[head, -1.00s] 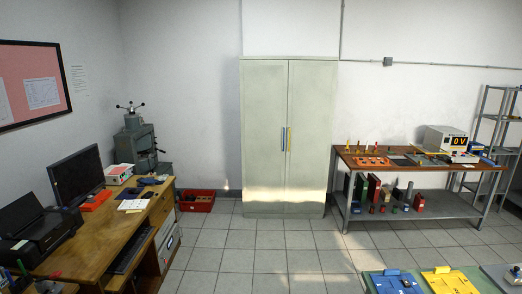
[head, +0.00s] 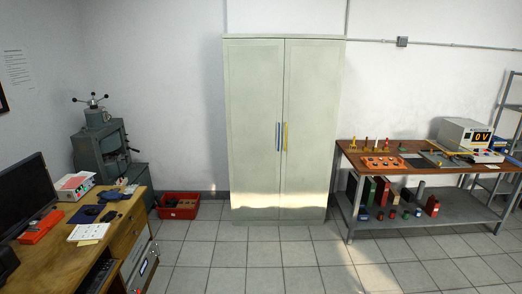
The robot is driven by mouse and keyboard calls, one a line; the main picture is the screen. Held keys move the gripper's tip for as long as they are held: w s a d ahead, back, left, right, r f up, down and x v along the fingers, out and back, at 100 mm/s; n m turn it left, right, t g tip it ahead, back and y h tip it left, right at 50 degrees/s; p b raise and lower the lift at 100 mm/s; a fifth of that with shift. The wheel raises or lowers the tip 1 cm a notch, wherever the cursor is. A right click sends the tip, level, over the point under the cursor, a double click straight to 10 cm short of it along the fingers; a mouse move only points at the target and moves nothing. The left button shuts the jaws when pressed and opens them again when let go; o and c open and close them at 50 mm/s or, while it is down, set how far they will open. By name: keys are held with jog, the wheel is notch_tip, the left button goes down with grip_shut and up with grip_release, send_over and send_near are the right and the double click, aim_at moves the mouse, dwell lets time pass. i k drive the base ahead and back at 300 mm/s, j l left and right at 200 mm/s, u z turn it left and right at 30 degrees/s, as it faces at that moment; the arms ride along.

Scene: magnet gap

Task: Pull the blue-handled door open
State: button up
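A tall pale grey-green cabinet (head: 254,80) stands against the back wall, in the middle of the head view. Its left door (head: 254,170) has a vertical blue handle (head: 278,136) near the centre seam. Its right door (head: 311,170) has a vertical yellow handle (head: 285,136) just across the seam. Both doors look shut. My gripper is not in the view.
A wooden desk (head: 115,232) with a monitor (head: 25,195) is at the left. A red crate (head: 178,206) sits on the floor left of the cabinet. A workbench (head: 390,215) with instruments stands at the right. The tiled floor (head: 265,255) before the cabinet is clear.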

aim_at(253, 69)
jog(key=i, duration=2.1)
jog(key=i+j+z, duration=0.1)
jog(key=i+z, duration=0.15)
jog(key=i, duration=0.3)
jog(key=i+j+z, duration=0.3)
jog(key=i, duration=0.25)
jog(key=i+j+z, duration=0.25)
jog(key=i, duration=0.3)
jog(key=i+j+z, duration=0.3)
jog(key=i+j, duration=0.1)
jog(key=i, duration=0.1)
